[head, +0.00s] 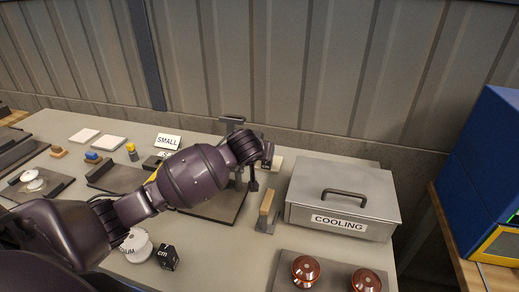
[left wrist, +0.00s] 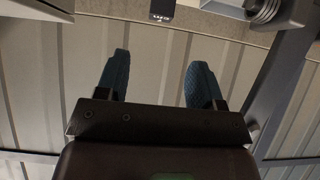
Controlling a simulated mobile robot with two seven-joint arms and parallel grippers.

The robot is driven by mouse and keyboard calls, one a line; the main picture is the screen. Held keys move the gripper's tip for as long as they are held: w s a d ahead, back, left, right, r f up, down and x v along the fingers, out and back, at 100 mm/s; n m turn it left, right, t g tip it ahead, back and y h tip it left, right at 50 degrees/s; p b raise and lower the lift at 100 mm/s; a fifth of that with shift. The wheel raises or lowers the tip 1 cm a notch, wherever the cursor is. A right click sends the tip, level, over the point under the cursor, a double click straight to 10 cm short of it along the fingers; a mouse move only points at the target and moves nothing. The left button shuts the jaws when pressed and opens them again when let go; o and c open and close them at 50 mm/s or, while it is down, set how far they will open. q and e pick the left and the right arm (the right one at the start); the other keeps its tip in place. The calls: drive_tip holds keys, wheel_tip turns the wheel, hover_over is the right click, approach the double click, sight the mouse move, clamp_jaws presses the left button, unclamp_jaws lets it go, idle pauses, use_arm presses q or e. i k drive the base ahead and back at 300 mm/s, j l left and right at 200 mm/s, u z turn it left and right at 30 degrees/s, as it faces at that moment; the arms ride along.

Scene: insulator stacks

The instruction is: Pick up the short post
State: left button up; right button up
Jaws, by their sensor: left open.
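My left arm reaches in from the left over the table in the head view, its wrist above a dark plate with a grey stand (head: 232,123) behind it. My left gripper (left wrist: 157,72) is open, with two blue fingers wide apart and nothing between them. Corrugated wall shows behind the fingers in the left wrist view. I cannot tell the gripper's fingertips clearly in the head view. A small yellow-topped post (head: 132,152) stands left of my arm, but I cannot tell whether it is the short post. My right gripper is not in view.
A grey lidded box marked COOLING (head: 343,198) stands at right, a wooden-handled tool (head: 267,209) beside it. Brown insulators (head: 305,270) sit on a front tray. A white disc (head: 136,246) and a dark block (head: 167,257) lie near my arm. The wall bounds the back.

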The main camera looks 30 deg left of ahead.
sight(167, 255)
drive_tip(key=k+l, duration=0.2)
drive_tip(key=k, duration=0.3)
drive_tip(key=k+l, duration=0.2)
drive_tip(key=k, duration=0.25)
